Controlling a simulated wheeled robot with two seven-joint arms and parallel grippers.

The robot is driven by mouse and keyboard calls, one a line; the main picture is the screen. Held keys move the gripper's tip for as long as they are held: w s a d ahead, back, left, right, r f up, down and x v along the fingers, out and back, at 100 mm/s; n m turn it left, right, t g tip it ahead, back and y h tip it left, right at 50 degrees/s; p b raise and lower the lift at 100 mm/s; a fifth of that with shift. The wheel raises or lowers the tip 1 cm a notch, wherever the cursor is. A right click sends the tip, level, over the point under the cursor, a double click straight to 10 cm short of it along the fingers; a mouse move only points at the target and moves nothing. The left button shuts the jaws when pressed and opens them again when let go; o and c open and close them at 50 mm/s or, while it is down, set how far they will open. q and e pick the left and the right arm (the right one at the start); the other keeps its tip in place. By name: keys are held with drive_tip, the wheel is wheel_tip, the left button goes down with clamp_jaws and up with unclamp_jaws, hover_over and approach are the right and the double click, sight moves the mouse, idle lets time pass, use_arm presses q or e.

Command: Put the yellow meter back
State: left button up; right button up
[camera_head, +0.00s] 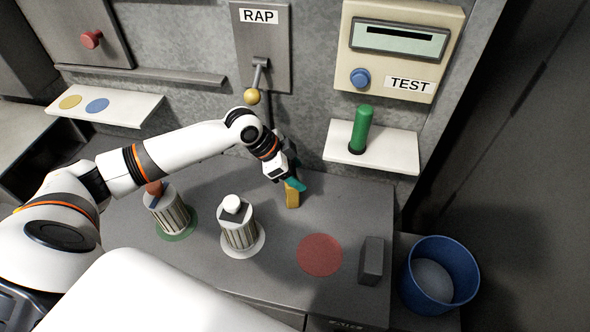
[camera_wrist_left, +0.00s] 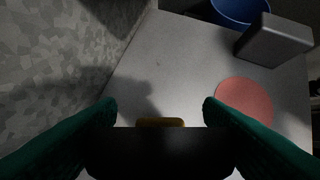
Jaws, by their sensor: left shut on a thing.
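The yellow meter (camera_head: 292,198) is a small upright block at the back of the grey bench, near the wall. My left gripper (camera_head: 294,184) has teal fingers and is shut on it from above. Whether its base touches the bench I cannot tell. In the left wrist view only a yellow edge of the meter (camera_wrist_left: 160,122) shows between the fingertips (camera_wrist_left: 160,112); the dark gripper body hides the rest. A white shelf (camera_head: 130,110) on the wall at left carries a yellow disc (camera_head: 70,102) and a blue disc (camera_head: 97,105). My right gripper is not in view.
Two ribbed canisters stand on the bench, one (camera_head: 170,218) on a green disc, one (camera_head: 239,228) on a white disc. A red disc (camera_head: 320,255) is bare. A grey block (camera_head: 371,260) and blue bin (camera_head: 438,275) are at right. A green cylinder (camera_head: 361,128) stands below the TEST box.

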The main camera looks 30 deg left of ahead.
use_arm(q)
drive_tip(key=shift+f, duration=0.3)
drive_tip(key=o, duration=1.6)
drive_tip(key=shift+c, duration=0.2)
drive_tip(key=b+v, duration=0.1)
drive_tip(key=v, duration=0.6)
drive_tip(key=shift+r+b, duration=0.25)
drive_tip(key=shift+b, duration=0.05)
